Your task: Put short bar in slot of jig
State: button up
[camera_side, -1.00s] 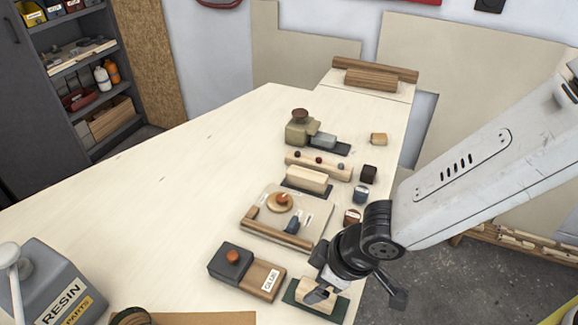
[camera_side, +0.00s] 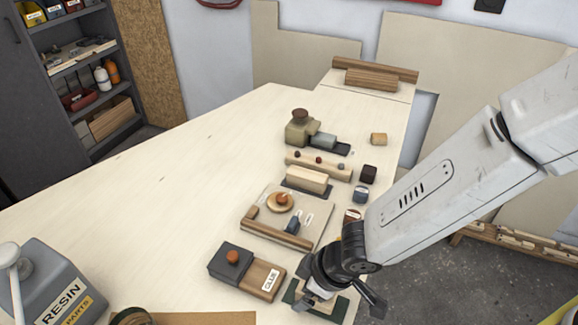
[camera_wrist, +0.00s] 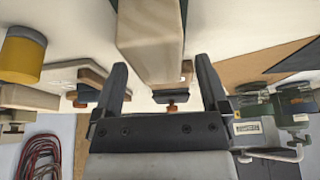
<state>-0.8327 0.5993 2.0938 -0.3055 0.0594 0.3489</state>
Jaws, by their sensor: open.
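My gripper (camera_side: 306,300) is low over the near right end of the table, at a pale wooden block on a dark green base (camera_side: 338,306). The gripper hides most of that block. In the wrist view my gripper (camera_wrist: 160,72) is open, and a pale wooden bar (camera_wrist: 150,35) shows between and beyond the fingers, with no clear contact. I cannot tell for sure that this is the short bar. A board with wooden rails, a round knob and a blue clamp-like part (camera_side: 318,218), which looks like the jig, lies behind the gripper. Its slot is not clear.
A dark block with an orange knob (camera_side: 230,262) and a wooden box marked GLUE (camera_side: 262,281) stand left of the gripper. Another pale bar (camera_side: 307,178), a rail with knobs (camera_side: 319,166) and small blocks lie farther back.

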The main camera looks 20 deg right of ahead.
jog(key=shift+f, duration=0.1)
dwell(0.5)
grip_shut()
